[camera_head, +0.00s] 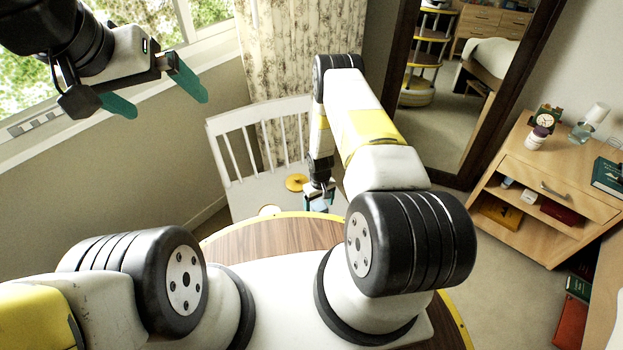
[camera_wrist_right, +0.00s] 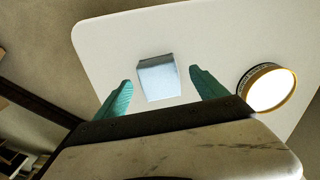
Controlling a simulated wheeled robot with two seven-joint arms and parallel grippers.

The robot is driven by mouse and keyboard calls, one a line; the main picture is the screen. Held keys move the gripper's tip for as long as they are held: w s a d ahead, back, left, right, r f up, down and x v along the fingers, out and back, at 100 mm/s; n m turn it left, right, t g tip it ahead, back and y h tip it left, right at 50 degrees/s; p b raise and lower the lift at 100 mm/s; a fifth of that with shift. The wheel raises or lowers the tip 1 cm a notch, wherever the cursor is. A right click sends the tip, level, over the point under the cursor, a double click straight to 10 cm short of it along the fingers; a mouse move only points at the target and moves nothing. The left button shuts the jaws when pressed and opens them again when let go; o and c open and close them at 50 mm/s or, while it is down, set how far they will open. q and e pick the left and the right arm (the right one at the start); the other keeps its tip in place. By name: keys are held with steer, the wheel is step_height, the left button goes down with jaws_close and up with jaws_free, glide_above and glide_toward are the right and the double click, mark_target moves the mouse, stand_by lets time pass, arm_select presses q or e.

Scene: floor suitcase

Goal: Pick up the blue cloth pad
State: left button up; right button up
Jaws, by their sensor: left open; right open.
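The blue cloth pad (camera_wrist_right: 158,78) is a small, pale blue block on the white chair seat (camera_wrist_right: 110,45). In the right wrist view it lies between and beyond the teal fingertips of my right gripper (camera_wrist_right: 165,85), with gaps on both sides. In the head view my right gripper (camera_head: 319,190) points down over the chair seat (camera_head: 255,193), with a pale blue patch just below it. It is open and holds nothing. My left gripper (camera_head: 170,107) is open and empty, raised at the upper left in front of the window wall.
A round, yellow-rimmed object (camera_wrist_right: 268,88) lies on the seat right of the pad in the wrist view. The chair's slatted back (camera_head: 262,135) stands behind. A mirror (camera_head: 440,90) and a wooden cabinet (camera_head: 545,190) with small items stand at the right.

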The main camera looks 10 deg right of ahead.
steer(key=shift+f, duration=0.8)
steer(key=c, duration=1.4)
steer(key=shift+c, duration=0.2)
steer(key=shift+r, duration=0.1)
steer(key=shift+r, duration=0.5)
step_height(320, 180, up, 2)
steer(key=shift+w+r, duration=0.1)
steer(key=shift+r, duration=0.1)
steer(key=s+a+r, duration=0.1)
steer(key=s+a, duration=0.1)
steer(key=s, duration=1.4)
steer(key=shift+r, duration=0.25)
